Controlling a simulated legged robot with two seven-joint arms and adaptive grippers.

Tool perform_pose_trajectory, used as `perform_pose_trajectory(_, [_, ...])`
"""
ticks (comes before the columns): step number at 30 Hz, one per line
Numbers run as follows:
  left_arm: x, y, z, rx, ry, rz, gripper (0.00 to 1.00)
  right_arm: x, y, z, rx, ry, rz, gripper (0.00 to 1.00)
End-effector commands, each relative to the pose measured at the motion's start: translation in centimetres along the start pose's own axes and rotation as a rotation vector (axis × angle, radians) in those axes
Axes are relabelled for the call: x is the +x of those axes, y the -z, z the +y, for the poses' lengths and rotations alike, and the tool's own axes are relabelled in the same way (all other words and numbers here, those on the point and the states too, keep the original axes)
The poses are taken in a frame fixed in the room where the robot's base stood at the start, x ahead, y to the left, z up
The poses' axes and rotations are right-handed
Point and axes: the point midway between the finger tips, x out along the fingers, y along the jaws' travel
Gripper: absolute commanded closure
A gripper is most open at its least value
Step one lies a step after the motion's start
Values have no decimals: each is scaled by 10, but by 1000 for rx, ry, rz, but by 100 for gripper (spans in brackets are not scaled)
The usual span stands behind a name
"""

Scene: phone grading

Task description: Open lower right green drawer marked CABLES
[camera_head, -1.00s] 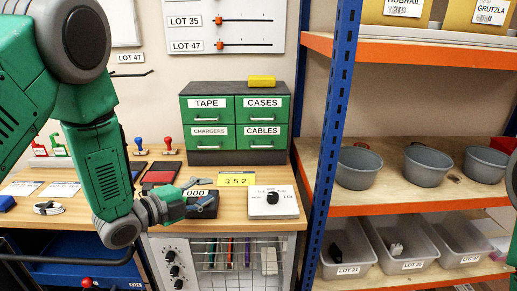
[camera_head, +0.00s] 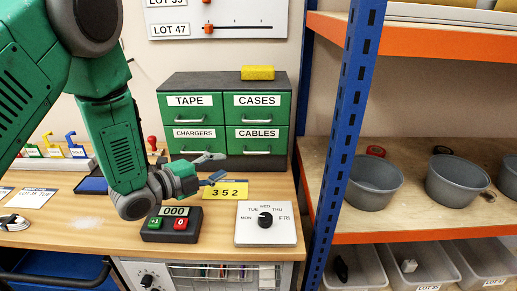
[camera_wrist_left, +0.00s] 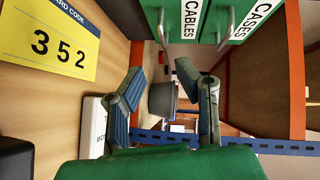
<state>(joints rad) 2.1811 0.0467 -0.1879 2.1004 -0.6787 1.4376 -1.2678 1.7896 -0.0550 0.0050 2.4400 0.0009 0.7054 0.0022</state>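The green drawer marked CABLES (camera_head: 257,139) is the lower right one in the dark cabinet (camera_head: 225,80) on the desk. It looks shut, with a light bar handle (camera_head: 257,152) low on its front. In the left wrist view the CABLES drawer (camera_wrist_left: 178,25) is at the top, its handle (camera_wrist_left: 163,28) ahead of the fingers. My left gripper (camera_head: 214,168) is in front of the cabinet's lower edge, left of the CABLES handle and apart from it. Its two fingers (camera_wrist_left: 165,105) are spread with nothing between them. My right gripper is in neither view.
Drawers TAPE, CASES and CHARGERS (camera_head: 194,139) surround it. A yellow 352 card (camera_head: 227,191), a counter box (camera_head: 172,225) and a weekday dial (camera_head: 265,224) lie in front. A blue rack post (camera_head: 345,130) stands right of the cabinet. A yellow block (camera_head: 257,73) is on top.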

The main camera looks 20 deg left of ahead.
Motion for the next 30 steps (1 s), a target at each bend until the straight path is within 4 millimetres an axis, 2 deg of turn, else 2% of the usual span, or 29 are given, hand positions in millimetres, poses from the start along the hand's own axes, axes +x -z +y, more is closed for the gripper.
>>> perform_pose_trajectory(5, [27,-1,0,-2,2,3,72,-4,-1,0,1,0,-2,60])
perform_pose_trajectory(12, [81,-5,0,-5,2,2,72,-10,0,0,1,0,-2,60])
perform_pose_trajectory(18, [114,-3,0,-4,2,1,72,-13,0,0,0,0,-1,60])
perform_pose_trajectory(24, [130,-3,1,-4,0,0,72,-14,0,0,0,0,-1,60])
perform_pose_trajectory(30, [133,-3,1,-4,0,0,72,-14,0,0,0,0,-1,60])
